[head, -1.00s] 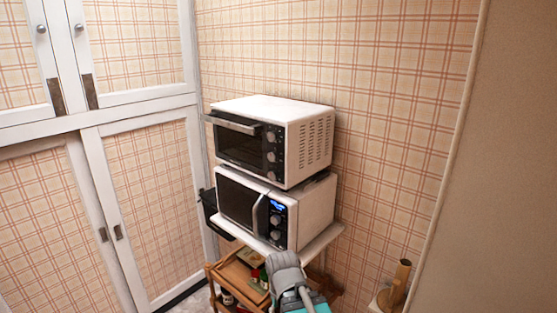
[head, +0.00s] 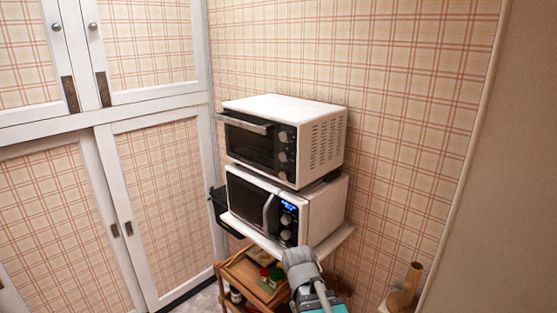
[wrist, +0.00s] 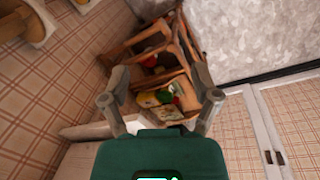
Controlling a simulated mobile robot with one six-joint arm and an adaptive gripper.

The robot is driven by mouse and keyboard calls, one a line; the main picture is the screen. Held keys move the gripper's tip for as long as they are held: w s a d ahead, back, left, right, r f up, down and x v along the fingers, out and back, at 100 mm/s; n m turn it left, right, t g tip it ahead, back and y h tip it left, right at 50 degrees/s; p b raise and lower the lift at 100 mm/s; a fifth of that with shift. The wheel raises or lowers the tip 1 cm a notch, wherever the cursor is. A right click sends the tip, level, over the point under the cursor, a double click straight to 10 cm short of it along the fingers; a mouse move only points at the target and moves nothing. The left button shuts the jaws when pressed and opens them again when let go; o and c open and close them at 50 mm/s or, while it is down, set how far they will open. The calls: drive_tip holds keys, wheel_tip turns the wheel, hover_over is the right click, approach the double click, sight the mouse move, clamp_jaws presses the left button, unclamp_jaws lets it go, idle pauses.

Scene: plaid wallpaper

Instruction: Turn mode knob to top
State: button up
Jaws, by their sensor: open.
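A white toaster oven (head: 330,138) stands on top of a white microwave (head: 327,210) in the head view. The oven's dark front panel has a column of knobs (head: 282,137) at its right side. The microwave has a lit blue display (head: 289,207) with two round knobs below it, the upper one (head: 286,220) and the lower one (head: 286,235). Which knob is the mode knob I cannot tell. My gripper (wrist: 162,97) is open and empty in the wrist view, pointing down toward the wooden cart. My arm shows in front of and below the microwave in the head view.
A white shelf (head: 340,238) carries the microwave. Below it is a wooden cart (head: 235,275) with several small items, also in the wrist view (wrist: 180,55). White-framed cupboard doors (head: 160,205) stand left. A brown cylindrical object (head: 411,283) stands at lower right.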

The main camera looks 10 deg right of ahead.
drive_tip(key=w+d+r+n+t+h+p, duration=0.1)
drive_tip(key=w+d+r+n+h, duration=0.1)
drive_tip(key=w+r+n+h, duration=0.45)
drive_tip(key=n+t+h+p, duration=0.3)
drive_tip(key=n+t+h, duration=0.75)
drive_tip(key=n, duration=0.35)
approach(282, 158)
drive_tip(key=v, duration=0.4)
drive_tip(key=shift+a+f, duration=0.1)
drive_tip(key=shift+f, duration=0.15)
drive_tip(key=p+x, duration=0.5)
drive_tip(key=x, duration=0.8)
drive_tip(key=shift+d+r, duration=0.3)
drive_tip(key=shift+d, duration=0.05)
